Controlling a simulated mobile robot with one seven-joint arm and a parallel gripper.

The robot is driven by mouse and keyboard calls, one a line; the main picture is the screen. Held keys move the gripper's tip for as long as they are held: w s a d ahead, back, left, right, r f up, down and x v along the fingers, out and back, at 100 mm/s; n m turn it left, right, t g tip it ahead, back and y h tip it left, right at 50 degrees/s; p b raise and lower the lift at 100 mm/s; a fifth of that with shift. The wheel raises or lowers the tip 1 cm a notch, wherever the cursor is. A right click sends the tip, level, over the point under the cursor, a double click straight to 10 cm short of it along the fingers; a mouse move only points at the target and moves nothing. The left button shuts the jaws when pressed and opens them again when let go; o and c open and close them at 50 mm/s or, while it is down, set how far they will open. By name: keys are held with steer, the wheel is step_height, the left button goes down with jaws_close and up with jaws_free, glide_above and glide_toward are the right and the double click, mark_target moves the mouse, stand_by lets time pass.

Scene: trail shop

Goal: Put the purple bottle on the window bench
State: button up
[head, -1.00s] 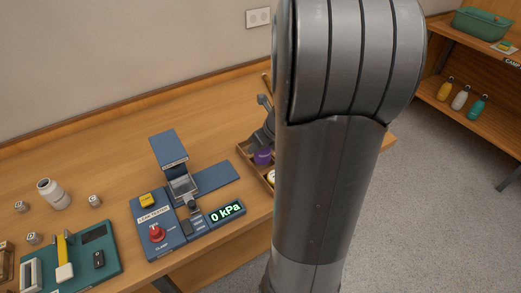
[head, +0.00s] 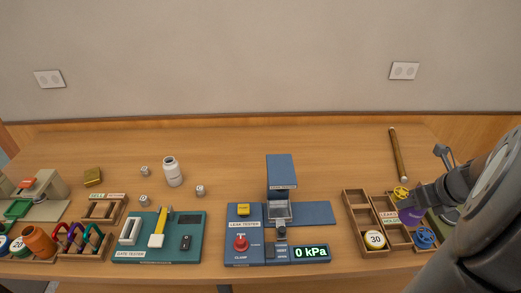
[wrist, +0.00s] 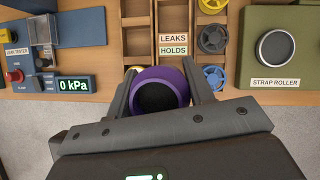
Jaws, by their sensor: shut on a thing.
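The purple bottle (wrist: 160,90) is between my gripper's (wrist: 160,72) two fingers in the wrist view, its round end with a dark centre facing the camera. My gripper is shut on it. In the head view the bottle (head: 411,215) is partly covered by my gripper (head: 408,204), above or close to the wooden tray at the right. I cannot tell whether it touches the tray. A long wooden bench (head: 235,155) runs along the wall. No window shows, so I cannot tell whether this is the window bench.
The divided tray (head: 347,215), labelled LEAKS and HOLDS, stands near my gripper. The blue leak tester (head: 320,212) reads 0 kPa. A green gate tester (head: 195,248), white bottle (head: 173,172) and small cubes are further left. A strap roller (wrist: 272,85) lies right. Bench behind the testers is mostly clear.

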steer(key=w+a+n, duration=0.1)
steer(key=w+a, duration=0.5)
steer(key=w, duration=0.3)
steer(key=w+a+r+y, duration=0.1)
steer(key=w+a, duration=0.4)
steer(key=w, duration=0.4)
steer(key=w+a+n, duration=0.1)
steer(key=w+a, duration=0.5)
steer(key=w, duration=0.4)
steer(key=w+a+f+n, duration=0.1)
steer(key=w+a, duration=0.2)
steer(key=a, duration=0.8)
steer(key=w+a+n+y, duration=0.1)
steer(key=w+a, duration=0.3)
steer(key=a, duration=0.8)
steer(key=w+a+f, duration=0.1)
steer(key=w+a, duration=0.2)
steer(key=a, duration=0.8)
steer(key=shift+g, duration=0.4)
steer(key=shift+w+a+f, duration=0.25)
steer(key=shift+a+f, duration=1.5)
steer(key=shift+a, duration=0.1)
steer(key=shift+w+a+f, duration=0.2)
steer(key=shift+a+f, duration=1.6)
steer(key=shift+a, duration=0.05)
steer(key=shift+w+a+f, duration=0.25)
steer(key=shift+a+f, duration=1.5)
steer(key=shift+a, duration=0.1)
steer(key=shift+f, duration=0.15)
steer(key=o, duration=1.1)
